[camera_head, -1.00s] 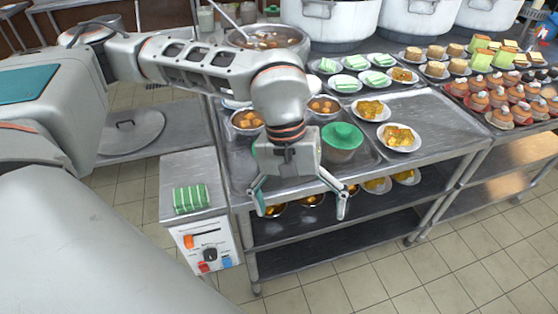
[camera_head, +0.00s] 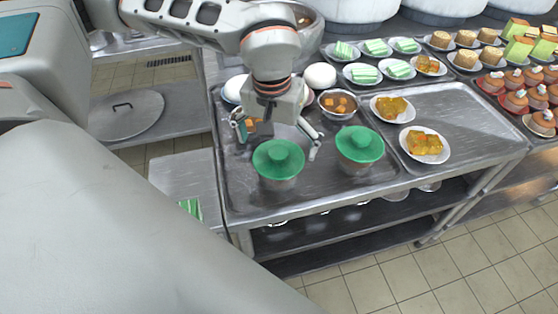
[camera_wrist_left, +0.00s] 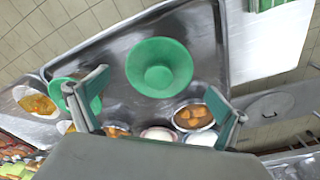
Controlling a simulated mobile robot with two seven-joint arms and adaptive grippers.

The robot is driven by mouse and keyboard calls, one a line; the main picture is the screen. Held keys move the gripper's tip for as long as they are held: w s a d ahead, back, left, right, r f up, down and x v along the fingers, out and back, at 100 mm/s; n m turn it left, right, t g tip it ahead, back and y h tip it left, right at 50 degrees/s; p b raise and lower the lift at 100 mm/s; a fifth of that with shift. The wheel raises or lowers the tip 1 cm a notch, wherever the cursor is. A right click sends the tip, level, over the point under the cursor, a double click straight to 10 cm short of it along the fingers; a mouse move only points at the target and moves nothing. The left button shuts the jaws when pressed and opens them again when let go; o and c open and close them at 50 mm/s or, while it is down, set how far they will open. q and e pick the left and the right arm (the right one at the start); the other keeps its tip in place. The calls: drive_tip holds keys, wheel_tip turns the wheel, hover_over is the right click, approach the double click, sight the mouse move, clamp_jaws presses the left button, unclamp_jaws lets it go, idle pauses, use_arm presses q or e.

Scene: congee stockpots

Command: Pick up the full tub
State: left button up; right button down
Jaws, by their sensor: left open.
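Two metal tubs with green lids stand on the steel tray of the cart. The left tub (camera_head: 278,162) is nearest my left gripper and the right tub (camera_head: 360,149) stands beside it. The lids hide their contents, so I cannot tell which is full. My left gripper (camera_head: 277,139) is open and empty, fingers spread above and just behind the left tub. In the left wrist view the left tub's lid (camera_wrist_left: 160,67) lies between the spread fingers, apart from both. The right tub (camera_wrist_left: 65,92) is partly hidden behind a finger there. My right gripper is not in view.
A bowl of orange pieces (camera_head: 338,104) and a white round bun (camera_head: 320,76) stand behind the tubs. Plates of yellow cake (camera_head: 425,144) are at the right. Big pots line the back. The tray's front edge is close before the left tub.

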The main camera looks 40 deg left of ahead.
sight(278, 153)
use_arm(q)
drive_tip(key=f, duration=0.5)
drive_tip(key=shift+w+f, duration=0.3)
drive_tip(key=shift+w, duration=0.1)
drive_tip(key=c, duration=1.5)
